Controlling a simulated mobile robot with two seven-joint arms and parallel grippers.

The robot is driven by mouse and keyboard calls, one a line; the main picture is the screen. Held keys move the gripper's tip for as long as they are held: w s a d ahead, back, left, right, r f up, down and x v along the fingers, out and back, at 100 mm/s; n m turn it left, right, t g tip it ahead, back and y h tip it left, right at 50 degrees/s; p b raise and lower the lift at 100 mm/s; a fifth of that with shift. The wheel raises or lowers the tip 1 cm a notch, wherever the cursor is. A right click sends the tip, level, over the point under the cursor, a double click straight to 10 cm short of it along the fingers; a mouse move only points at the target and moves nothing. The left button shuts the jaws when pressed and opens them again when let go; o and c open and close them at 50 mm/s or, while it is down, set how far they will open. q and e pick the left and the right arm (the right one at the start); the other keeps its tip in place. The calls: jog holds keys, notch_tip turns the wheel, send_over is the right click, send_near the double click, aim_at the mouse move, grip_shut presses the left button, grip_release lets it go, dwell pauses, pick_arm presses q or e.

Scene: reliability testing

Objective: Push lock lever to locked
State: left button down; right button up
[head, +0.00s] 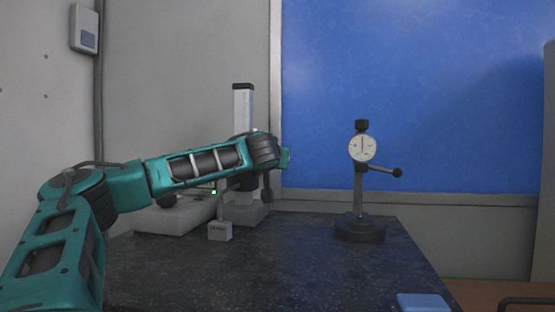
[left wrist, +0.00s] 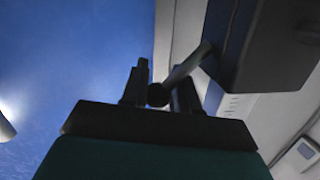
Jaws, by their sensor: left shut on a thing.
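In the left wrist view my left gripper (left wrist: 163,86) has its two dark fingers shut around a lever (left wrist: 190,62). The lever is a pale rod with a dark round knob (left wrist: 157,95) between the fingers. The rod runs up and right to a dark block (left wrist: 265,45). In the head view my teal arm reaches in from the left, and its wrist is in front of a device with a tall light column (head: 243,104). The wrist hides the fingers and much of the device there. My right gripper is in neither view.
A dial gauge on a stand (head: 362,148) with a ball-ended side arm stands on the right of the dark speckled table (head: 290,265). A small marked weight (head: 220,232) hangs or stands near the device. A blue block (head: 423,302) lies at the front right. The table's middle is clear.

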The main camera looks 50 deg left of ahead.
pick_arm(q)
jog(key=shift+s+a+n+h+p, duration=0.25)
jog(key=shift+n+h+p, duration=0.2)
jog(key=shift+n, duration=0.45)
jog(key=c, duration=0.9)
grip_release()
jog(key=shift+c, duration=0.2)
jog(key=shift+o, duration=0.4)
jog(key=shift+r, duration=0.15)
jog(key=shift+a+r, duration=0.1)
